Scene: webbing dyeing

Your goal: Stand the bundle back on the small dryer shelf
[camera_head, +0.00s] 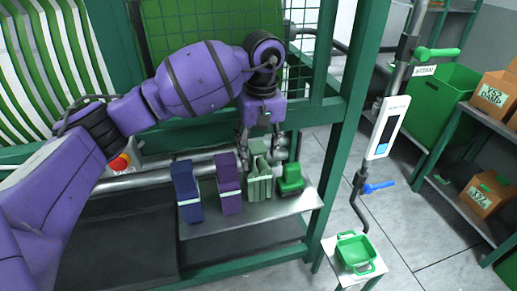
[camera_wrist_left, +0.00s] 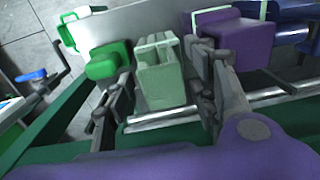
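A pale green bundle (camera_head: 259,184) stands upright on the small metal shelf (camera_head: 262,213), between a purple bundle (camera_head: 228,185) and a bright green object (camera_head: 291,181). A dark blue bundle (camera_head: 187,192) with a pale band stands at the left of the row. My left gripper (camera_head: 262,152) points down over the pale green bundle with its fingers apart. In the left wrist view the pale green bundle (camera_wrist_left: 160,75) lies between the two open fingers, with a gap visible on each side. My right gripper is not in view.
A metal bar (camera_head: 150,178) runs behind the row. A green frame post (camera_head: 345,110) stands to the right. A small stand with a green basket (camera_head: 356,252) is at lower right. Cardboard boxes (camera_head: 494,95) sit on shelving at far right.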

